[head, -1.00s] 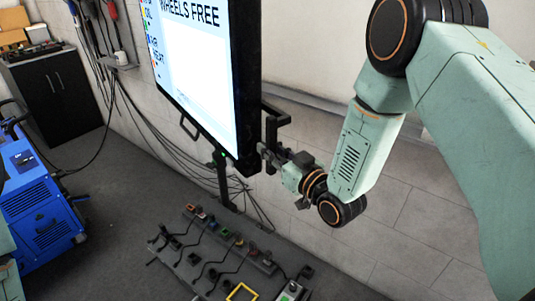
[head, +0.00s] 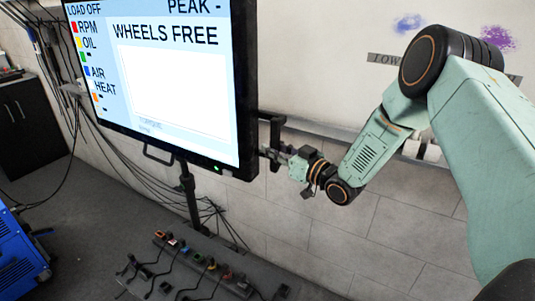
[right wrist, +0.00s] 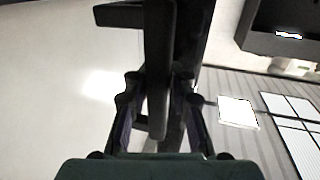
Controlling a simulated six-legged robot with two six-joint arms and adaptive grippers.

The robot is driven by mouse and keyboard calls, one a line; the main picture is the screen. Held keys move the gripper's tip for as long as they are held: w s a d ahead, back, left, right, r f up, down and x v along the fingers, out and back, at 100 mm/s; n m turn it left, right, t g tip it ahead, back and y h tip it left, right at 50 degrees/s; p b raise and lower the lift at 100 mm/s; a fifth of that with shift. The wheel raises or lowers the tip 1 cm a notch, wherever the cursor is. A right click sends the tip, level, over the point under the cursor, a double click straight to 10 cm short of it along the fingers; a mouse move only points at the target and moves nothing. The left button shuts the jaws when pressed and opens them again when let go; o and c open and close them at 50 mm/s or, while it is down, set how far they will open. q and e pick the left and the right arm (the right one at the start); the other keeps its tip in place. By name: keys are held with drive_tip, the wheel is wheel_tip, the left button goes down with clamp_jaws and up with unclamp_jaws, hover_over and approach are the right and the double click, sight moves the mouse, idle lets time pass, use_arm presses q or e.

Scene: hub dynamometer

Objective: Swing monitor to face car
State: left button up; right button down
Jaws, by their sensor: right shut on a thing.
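The monitor (head: 165,80) stands on a dark post (head: 190,195) at the upper left of the head view. Its lit screen reads "WHEELS FREE" and is turned obliquely toward the camera. A dark handle (head: 278,125) sticks out from its right edge, and another small handle (head: 157,156) hangs under it. My right gripper (head: 268,153) is shut on the right-hand handle at the monitor's lower right. In the right wrist view the dark handle bar (right wrist: 158,70) passes between the fingers. My left gripper does not show. No car is visible.
A floor rack (head: 200,265) with several small coloured items and cables lies below the monitor. A blue machine (head: 18,260) stands at the left, with a black cabinet (head: 30,120) behind it. Cables run along the wall.

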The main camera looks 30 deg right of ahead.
drive_tip(key=shift+d, duration=0.1)
drive_tip(key=c, duration=1.5)
unclamp_jaws()
drive_tip(key=shift+o, duration=1.4)
drive_tip(key=shift+s, duration=0.15)
drive_tip(key=v, duration=1.2)
